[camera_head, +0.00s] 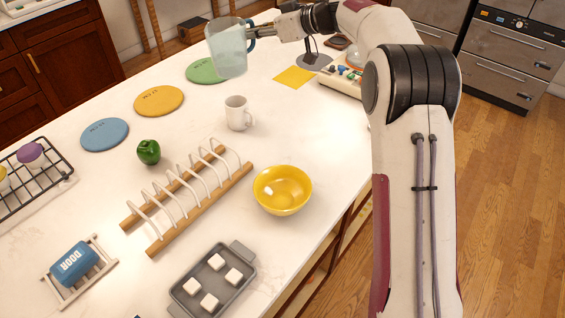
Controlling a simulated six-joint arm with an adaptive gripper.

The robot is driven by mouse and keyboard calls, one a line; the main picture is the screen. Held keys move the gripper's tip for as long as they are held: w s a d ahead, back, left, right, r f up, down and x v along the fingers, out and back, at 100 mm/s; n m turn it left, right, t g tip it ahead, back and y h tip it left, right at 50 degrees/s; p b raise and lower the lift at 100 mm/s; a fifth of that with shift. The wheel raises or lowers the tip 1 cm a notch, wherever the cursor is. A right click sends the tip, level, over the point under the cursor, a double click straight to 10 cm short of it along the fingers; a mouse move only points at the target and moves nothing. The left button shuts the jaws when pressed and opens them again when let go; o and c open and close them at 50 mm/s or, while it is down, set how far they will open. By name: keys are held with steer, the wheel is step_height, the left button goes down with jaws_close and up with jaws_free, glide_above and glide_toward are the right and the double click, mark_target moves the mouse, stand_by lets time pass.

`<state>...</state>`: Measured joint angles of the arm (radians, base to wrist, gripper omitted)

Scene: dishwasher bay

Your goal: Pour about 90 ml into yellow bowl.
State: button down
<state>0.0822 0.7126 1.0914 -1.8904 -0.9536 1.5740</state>
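A yellow bowl (283,191) stands upright on the white counter, right of the dish rack. Its inside looks empty, with only bright reflections. My gripper (258,36) is at the top of the view, beside a translucent pale-blue jug (227,50) with a dark blue handle. The gripper appears shut on the handle. The jug is in the air above the far part of the counter, close to upright. The jug looks filled with something pale, but the level is hard to tell. The jug is well behind and left of the bowl, apart from it.
A white mug (238,113) stands between jug and bowl. A wooden rack (188,202) with white hoops is left of the bowl. A grey tray (188,291) with white cubes is in front. A green pepper (148,151) and coloured discs (159,101) lie left.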

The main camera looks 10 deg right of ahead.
steer(key=shift+s+a+f+n+g+y, duration=0.1)
steer(key=shift+s+f+n+g+y, duration=0.1)
steer(key=shift+f+n+g+y, duration=0.25)
steer(key=shift+s+a+f+n+g+y, duration=0.15)
steer(key=shift+f+n+g+y, duration=0.1)
steer(key=shift+f+n+g, duration=0.35)
steer(key=s+d+f+n+g, duration=0.2)
steer(key=f, duration=0.3)
steer(key=s+d+f+n+g+y, duration=0.1)
steer(key=s+d+f+n+g, duration=0.1)
steer(key=f, duration=0.3)
steer(key=s+d+f+n+g, duration=0.2)
steer(key=s+f+n+g, duration=0.1)
steer(key=f, duration=0.3)
steer(key=shift+s+d+g, duration=0.1)
steer(key=shift+s+g, duration=0.25)
steer(key=shift+s, duration=0.4)
steer(key=shift+r, duration=0.15)
steer(key=s+r+n+t, duration=0.6)
steer(key=s+r+n, duration=0.1)
steer(key=s+r, duration=0.1)
steer(key=shift+s+a+r, duration=0.15)
steer(key=shift+s+a, duration=0.25)
steer(key=shift+s, duration=0.3)
steer(key=shift+s+r+n+t, duration=0.3)
steer(key=shift+s+r+n, duration=0.3)
steer(key=shift+r+n, duration=0.05)
steer(key=shift+s+a+r+t, duration=0.1)
steer(key=shift+s+r+t, duration=0.2)
steer(key=shift+s+r, duration=0.1)
